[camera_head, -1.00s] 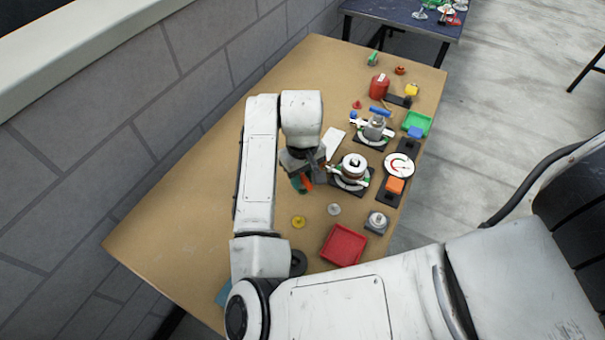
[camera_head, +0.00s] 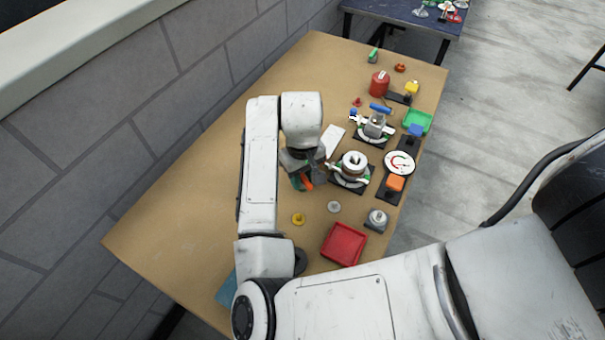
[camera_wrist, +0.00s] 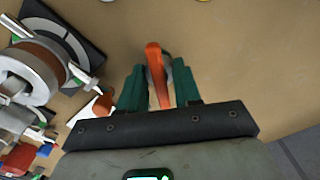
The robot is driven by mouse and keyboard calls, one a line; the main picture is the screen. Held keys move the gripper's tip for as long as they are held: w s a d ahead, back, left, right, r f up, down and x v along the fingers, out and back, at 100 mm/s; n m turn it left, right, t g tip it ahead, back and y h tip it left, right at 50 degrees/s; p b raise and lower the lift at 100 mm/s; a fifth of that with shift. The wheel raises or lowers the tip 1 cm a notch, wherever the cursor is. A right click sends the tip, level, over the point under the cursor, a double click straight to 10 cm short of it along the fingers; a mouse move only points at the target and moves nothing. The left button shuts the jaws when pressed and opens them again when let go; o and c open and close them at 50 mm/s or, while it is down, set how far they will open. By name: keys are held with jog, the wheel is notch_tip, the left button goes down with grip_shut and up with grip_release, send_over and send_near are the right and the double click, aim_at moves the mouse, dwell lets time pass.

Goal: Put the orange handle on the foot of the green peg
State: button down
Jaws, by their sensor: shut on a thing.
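The orange handle (camera_wrist: 155,75) is a long bar between the green fingers of my gripper (camera_wrist: 158,84) in the wrist view. The gripper is shut on it, and the handle points up past the fingertips. In the head view my gripper (camera_head: 301,182) is over the table's middle, and part of the orange handle (camera_head: 307,184) shows below it. A small upright green piece (camera_head: 374,55) at the table's far end looks like the green peg; its foot is too small to make out. A round grey part (camera_wrist: 167,65) shows behind the handle in the wrist view.
A round device with a brown ring (camera_head: 353,162) stands just right of my gripper. A red tray (camera_head: 343,244) lies nearer. The table's left side is clear.

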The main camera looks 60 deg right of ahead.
aim_at(303, 176)
jog(key=shift+f, duration=0.45)
dwell(1.1)
jog(key=c, duration=0.7)
grip_release()
jog(key=shift+o, duration=0.2)
jog(key=shift+o, duration=1.4)
notch_tip(303, 176, up, 8)
jog(key=p, duration=0.7)
jog(key=shift+f, duration=0.2)
jog(key=shift+f, duration=0.1)
